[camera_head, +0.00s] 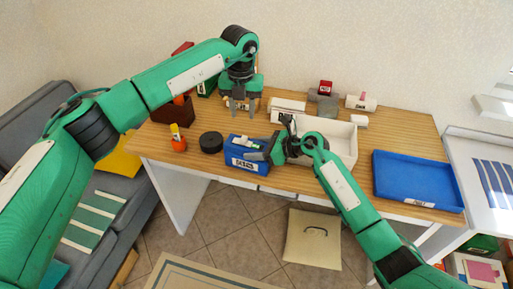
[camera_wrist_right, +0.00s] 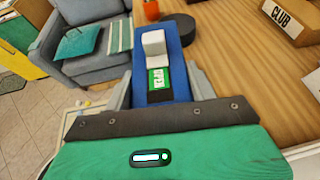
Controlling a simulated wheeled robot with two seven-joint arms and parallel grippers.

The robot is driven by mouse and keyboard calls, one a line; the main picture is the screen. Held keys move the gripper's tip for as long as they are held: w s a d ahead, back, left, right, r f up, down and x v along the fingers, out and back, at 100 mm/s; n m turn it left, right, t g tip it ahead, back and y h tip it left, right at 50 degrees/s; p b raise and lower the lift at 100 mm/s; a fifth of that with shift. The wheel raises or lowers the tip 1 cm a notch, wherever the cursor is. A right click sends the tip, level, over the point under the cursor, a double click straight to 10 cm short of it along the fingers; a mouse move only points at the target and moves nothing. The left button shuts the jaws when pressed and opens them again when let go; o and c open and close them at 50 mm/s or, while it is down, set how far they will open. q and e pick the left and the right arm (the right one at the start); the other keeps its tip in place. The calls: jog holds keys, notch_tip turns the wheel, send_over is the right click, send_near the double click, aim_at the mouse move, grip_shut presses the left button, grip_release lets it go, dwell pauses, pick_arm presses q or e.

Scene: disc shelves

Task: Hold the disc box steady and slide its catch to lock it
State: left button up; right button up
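A blue box (camera_head: 240,160) with a white label on its front stands near the table's front edge; I take it for the disc box. In the right wrist view the blue box (camera_wrist_right: 172,55) has a white block, probably the catch, and a green-and-white label on top. My right gripper (camera_head: 262,157) is at the box's right end. In the wrist view the right gripper's fingers (camera_wrist_right: 160,85) flank the box; contact is unclear.
The wooden box labelled CLUB (camera_wrist_right: 288,18) stands at the back. A black round disc (camera_head: 210,142) and an orange pot (camera_head: 179,144) are left of the blue box. A white bin (camera_head: 345,150) and a blue tray (camera_head: 415,181) stand right. Bare tabletop lies between several items.

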pick_arm(q)
jog(key=shift+d, duration=0.25)
jog(key=c, duration=0.6)
jog(key=d+h, duration=0.3)
jog(key=s+d+h, duration=0.1)
jog(key=d, duration=0.1)
jog(key=shift+s+d+r+g+h, duration=0.1)
jog(key=shift+r+g+h, duration=0.2)
jog(key=shift+r+g, duration=0.1)
grip_shut()
jog(key=d+r+n+h, duration=0.2)
jog(key=d+r+h, duration=0.5)
jog(key=r+h, duration=0.35)
jog(key=w+a+r+n+t+h, duration=0.1)
jog(key=w+a+r+n+t, duration=0.9)
jog(key=w+n+t, duration=0.45)
jog(key=w+a+f+n+y, duration=0.2)
jog(key=a+f+n+y, duration=0.9)
jog(key=a+f+n, duration=0.4)
jog(key=s+f+g+h, duration=0.1)
jog(key=s+f+g, duration=0.3)
jog(key=s+g, duration=0.2)
jog(key=s+f+g+h, duration=0.1)
jog(key=s+f+g, duration=0.3)
jog(key=s, duration=0.5)
jog(key=shift+a+n+g, duration=0.35)
jog(key=shift+a+g, duration=0.05)
jog(key=shift+g, duration=0.45)
